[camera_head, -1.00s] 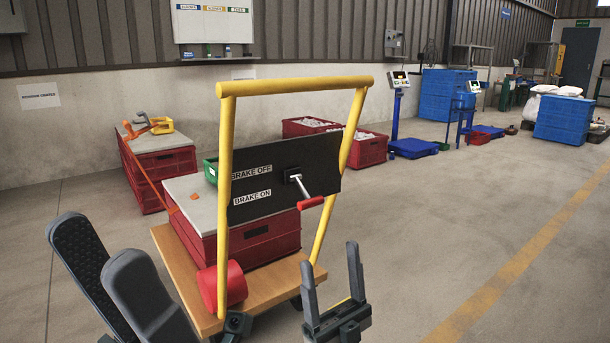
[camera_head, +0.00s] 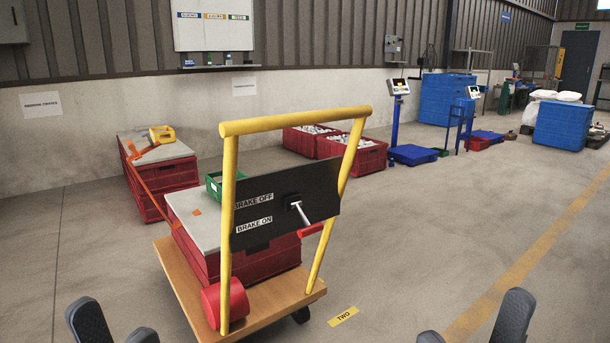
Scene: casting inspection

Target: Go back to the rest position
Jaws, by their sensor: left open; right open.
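My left gripper (camera_head: 113,335) is at the bottom left edge, its two dark fingers apart and nothing between them. My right gripper (camera_head: 470,330) is at the bottom right, its fingers spread wide and empty. Only the finger ends of both show; the rest is below the picture. Both are clear of the trolley (camera_head: 262,305), which stands between them. The trolley has a yellow handle frame (camera_head: 295,120) and a black brake panel (camera_head: 270,215) with a lever (camera_head: 300,212).
Red crates with a grey lid (camera_head: 255,262) sit on the trolley, with a green bin (camera_head: 214,186) behind. More red crates (camera_head: 160,185) stand at the left wall. A yellow floor label (camera_head: 343,316) lies right of the trolley.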

